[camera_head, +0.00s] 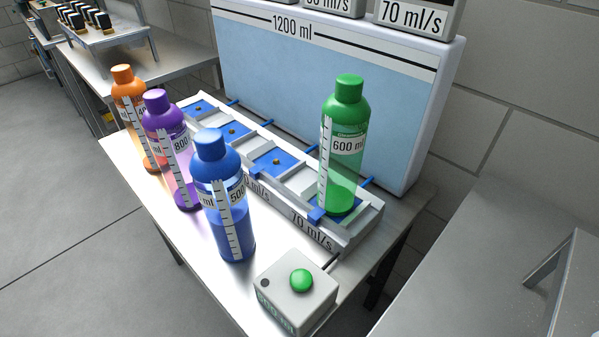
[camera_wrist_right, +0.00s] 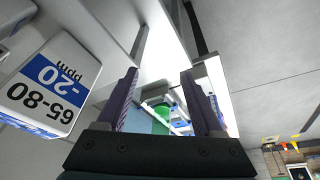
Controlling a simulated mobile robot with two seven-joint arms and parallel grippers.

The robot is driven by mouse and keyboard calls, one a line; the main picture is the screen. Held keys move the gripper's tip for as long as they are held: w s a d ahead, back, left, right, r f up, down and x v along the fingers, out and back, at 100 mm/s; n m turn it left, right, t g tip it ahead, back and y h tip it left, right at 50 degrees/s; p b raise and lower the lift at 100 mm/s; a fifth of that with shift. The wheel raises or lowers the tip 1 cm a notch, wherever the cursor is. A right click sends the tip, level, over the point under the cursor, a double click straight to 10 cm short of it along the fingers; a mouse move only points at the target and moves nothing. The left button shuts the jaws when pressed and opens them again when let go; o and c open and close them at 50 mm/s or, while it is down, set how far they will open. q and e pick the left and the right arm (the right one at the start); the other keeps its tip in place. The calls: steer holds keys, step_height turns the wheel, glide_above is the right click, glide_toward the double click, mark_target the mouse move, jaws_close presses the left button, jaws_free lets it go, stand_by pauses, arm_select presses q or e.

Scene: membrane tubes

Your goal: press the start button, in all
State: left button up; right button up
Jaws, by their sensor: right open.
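The green start button (camera_head: 301,280) sits on top of a small grey box (camera_head: 285,300) at the near end of the metal table, and nothing touches it. A green bottle (camera_head: 344,150) marked 600 ml stands upright in the slot of the tube rack (camera_head: 330,237) nearest the box. A blue bottle (camera_head: 222,195), a purple bottle (camera_head: 170,150) and an orange bottle (camera_head: 137,115) stand upright on the table beside the rack. My right gripper (camera_wrist_right: 160,75) shows only in the right wrist view, open and empty, its fingers wide apart. My left gripper is in neither view.
A large tank (camera_head: 325,90) marked 1200 ml stands behind the rack. The other blue rack slots (camera_head: 276,161) hold no bottles. A grey bench (camera_head: 470,265) lies to the right. The right wrist view shows a white labelled container (camera_wrist_right: 50,85) at left.

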jaws_close()
stand_by(0.3)
steer(key=shift+w, duration=0.1)
stand_by(1.0)
